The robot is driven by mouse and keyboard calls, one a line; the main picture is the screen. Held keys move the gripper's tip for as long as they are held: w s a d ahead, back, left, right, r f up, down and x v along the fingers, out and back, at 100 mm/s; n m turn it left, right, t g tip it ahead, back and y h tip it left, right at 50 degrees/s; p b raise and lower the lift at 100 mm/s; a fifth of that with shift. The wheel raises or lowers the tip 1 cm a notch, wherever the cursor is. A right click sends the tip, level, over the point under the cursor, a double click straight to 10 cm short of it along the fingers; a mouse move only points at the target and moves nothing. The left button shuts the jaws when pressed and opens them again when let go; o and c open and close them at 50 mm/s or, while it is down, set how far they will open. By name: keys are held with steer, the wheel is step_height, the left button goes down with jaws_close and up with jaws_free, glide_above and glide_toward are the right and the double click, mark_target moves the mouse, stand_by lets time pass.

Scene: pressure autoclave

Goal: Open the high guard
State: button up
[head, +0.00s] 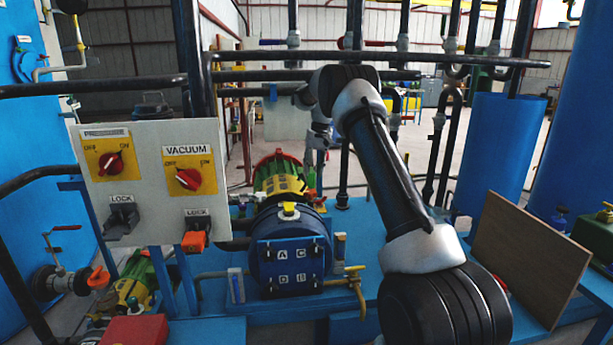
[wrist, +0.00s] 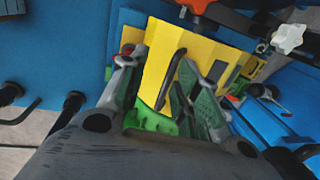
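A yellow cover (wrist: 190,60) with a dark bar-like handle (wrist: 170,82) fills the middle of the wrist view; it appears to be the guard. In the head view a yellow cover (head: 285,185) shows on the green motor unit behind the round blue vessel. No "high" label is readable. My gripper (wrist: 163,85) has its two fingers spread apart, with the yellow cover and handle beyond and between them. I cannot tell whether a finger touches the cover.
A control panel (head: 150,180) with red knobs and lock levers stands at left. The blue vessel (head: 288,250) is in front of the motor. Black horizontal pipes (head: 450,60) cross near my arm.

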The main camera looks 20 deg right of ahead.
step_height(320, 180, up, 5)
steer(key=w, duration=0.2)
steer(key=f, duration=0.2)
steer(key=a+f, duration=0.1)
steer(key=f, duration=0.2)
steer(key=a+f, duration=0.1)
steer(key=f, duration=0.2)
steer(key=shift+s, duration=0.15)
jaws_close()
